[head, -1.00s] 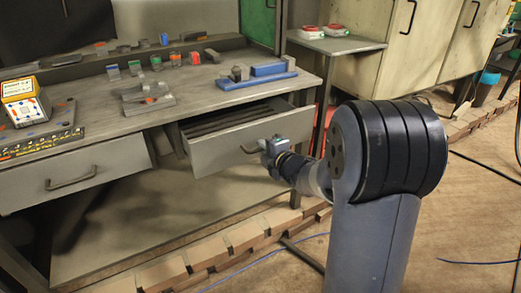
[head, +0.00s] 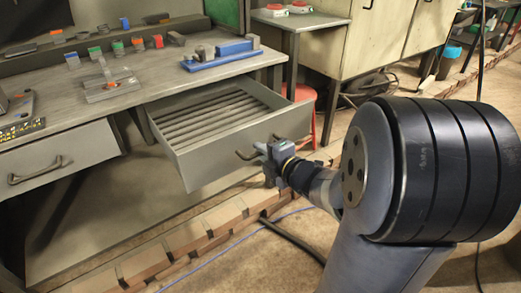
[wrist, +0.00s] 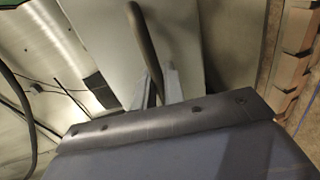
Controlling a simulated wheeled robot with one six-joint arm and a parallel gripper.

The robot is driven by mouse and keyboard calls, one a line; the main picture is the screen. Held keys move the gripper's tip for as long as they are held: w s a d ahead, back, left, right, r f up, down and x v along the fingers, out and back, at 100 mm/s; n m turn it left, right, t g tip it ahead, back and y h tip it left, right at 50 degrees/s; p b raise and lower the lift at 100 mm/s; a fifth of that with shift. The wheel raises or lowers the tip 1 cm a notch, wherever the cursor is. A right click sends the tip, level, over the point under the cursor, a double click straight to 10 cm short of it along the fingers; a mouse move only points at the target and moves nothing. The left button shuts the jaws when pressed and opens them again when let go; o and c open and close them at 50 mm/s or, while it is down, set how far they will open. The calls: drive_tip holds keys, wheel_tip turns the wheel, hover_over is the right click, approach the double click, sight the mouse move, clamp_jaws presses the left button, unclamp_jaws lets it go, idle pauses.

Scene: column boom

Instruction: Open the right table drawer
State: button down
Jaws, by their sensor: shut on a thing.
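The right table drawer (head: 222,155) is a grey drawer pulled well out from under the workbench in the head view. Its slatted inside shows and looks empty. Its curved dark handle (head: 246,155) is on the front panel. My gripper (head: 263,151) is at the right part of this handle and shut on it. In the wrist view the handle (wrist: 143,45) runs between the fingers of my gripper (wrist: 161,84), with the pale drawer front behind it. The exact finger contact is small in the head view and partly hidden in the wrist view.
The left drawer (head: 60,160) hangs under the workbench top (head: 130,98), its front slightly tilted. Tools and a blue block (head: 234,47) lie on the top. A red stool (head: 302,95) and a small side table (head: 300,20) stand behind. Bricks (head: 190,235) line the floor below.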

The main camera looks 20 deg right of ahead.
drive_tip(key=c, duration=1.6)
unclamp_jaws()
drive_tip(key=shift+p+v, duration=1.4)
drive_tip(key=shift+v, duration=3.95)
drive_tip(key=shift+f, duration=0.1)
drive_tip(key=shift+b+x, duration=1.35)
drive_tip(key=shift+x, duration=4.05)
